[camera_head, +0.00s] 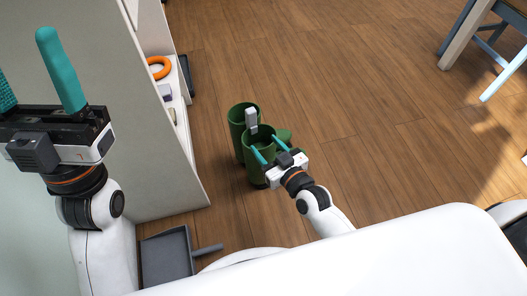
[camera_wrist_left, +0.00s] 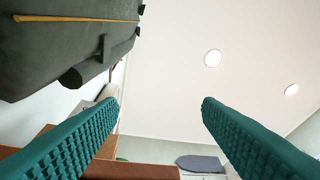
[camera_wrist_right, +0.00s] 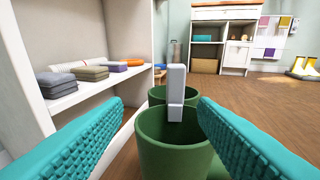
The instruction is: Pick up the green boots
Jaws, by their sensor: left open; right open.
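The green boots stand upright side by side on the floor, open tops up: the farther boot (camera_head: 236,122) and the nearer boot (camera_head: 256,172). A light grey clip-like block (camera_head: 251,119) sits upright at their rims, seemingly joining them; it also shows in the right wrist view (camera_wrist_right: 176,88). My right gripper (camera_head: 268,149) is open at the nearer boot's top. In the right wrist view the nearer boot (camera_wrist_right: 172,150) shows between and beyond the teal fingers; contact is unclear. My left gripper (camera_head: 25,58) is open, raised at the far left, away from the boots, with nothing between its fingers.
A white shelf unit (camera_head: 170,190) stands just left of the boots, holding folded cloths (camera_wrist_right: 80,77) and an orange ring (camera_head: 159,67). A grey dustpan (camera_head: 166,256) lies near my base. A table leg (camera_head: 466,36) is at the upper right. The wooden floor right of the boots is clear.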

